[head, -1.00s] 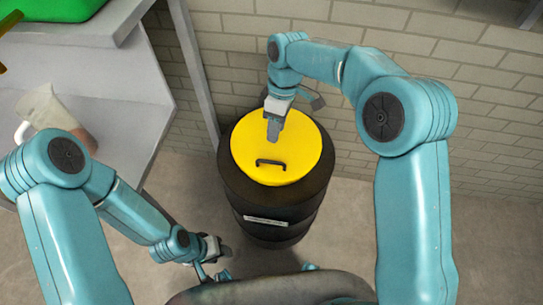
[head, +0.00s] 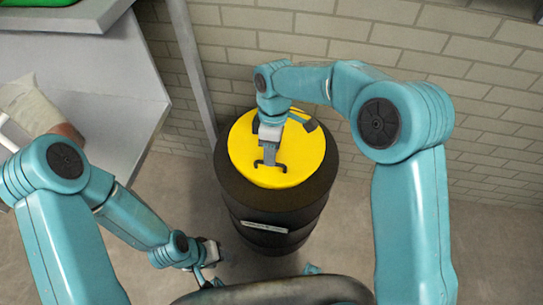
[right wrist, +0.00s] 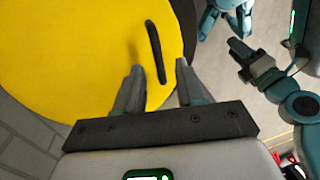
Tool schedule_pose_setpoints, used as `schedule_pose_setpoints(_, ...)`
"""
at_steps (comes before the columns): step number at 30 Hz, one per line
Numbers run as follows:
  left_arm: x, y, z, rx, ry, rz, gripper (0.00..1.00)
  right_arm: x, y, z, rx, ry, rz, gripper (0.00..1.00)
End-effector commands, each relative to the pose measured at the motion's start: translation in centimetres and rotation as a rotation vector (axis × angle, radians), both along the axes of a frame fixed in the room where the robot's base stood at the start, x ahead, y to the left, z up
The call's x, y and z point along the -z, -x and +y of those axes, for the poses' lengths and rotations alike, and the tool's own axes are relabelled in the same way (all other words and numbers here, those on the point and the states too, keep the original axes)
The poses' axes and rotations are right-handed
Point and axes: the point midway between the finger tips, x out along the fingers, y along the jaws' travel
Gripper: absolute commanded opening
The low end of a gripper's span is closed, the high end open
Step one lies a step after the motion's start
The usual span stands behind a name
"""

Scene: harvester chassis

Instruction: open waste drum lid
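The waste drum (head: 268,215) is black and stands upright on the floor, with a label on its front. Its round yellow lid (head: 300,155) lies flat on top. A dark bar handle (right wrist: 155,52) sits on the lid. My right gripper (head: 269,158) is over the lid at the handle; in the right wrist view its two fingers are apart, with the handle just ahead between the tips. I cannot tell whether the fingers touch it. My left gripper (head: 215,254) hangs low at the left of the drum, apart from it; in the right wrist view (right wrist: 238,48) its opening is unclear.
A grey bench (head: 115,85) stands at the left, with a beige container (head: 35,105) on it and a green object (head: 35,2) on a higher shelf. A post (head: 190,70) and a brick wall (head: 400,70) are behind the drum. Floor right of the drum is clear.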

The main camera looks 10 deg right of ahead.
Motion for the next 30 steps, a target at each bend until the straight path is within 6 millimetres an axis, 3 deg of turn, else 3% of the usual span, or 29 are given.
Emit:
schedule_pose_setpoints(6,0.3,0.0,0.0,0.000,0.000,0.000,0.43,2.1,0.2,0.0,0.000,0.001,0.000,0.38)
schedule_pose_setpoints(14,0.3,0.0,0.0,0.000,0.000,0.000,0.43,2.2,0.2,0.0,0.000,0.000,-0.001,0.38)
schedule_pose_setpoints(15,0.3,0.0,0.0,0.000,0.000,0.000,0.43,2.2,0.2,0.0,0.000,0.000,-0.001,0.35)
schedule_pose_setpoints(18,0.3,0.0,0.0,0.000,0.000,0.000,0.43,2.2,0.2,0.0,0.000,0.000,-0.001,0.02)
schedule_pose_setpoints(26,0.1,0.0,0.0,0.000,0.000,0.000,0.43,2.0,0.1,0.0,0.000,0.000,-0.001,0.00)
schedule_pose_setpoints(30,-0.8,0.0,0.0,0.000,0.000,0.000,0.43,0.9,-0.1,-0.1,0.001,0.000,-0.002,0.00)
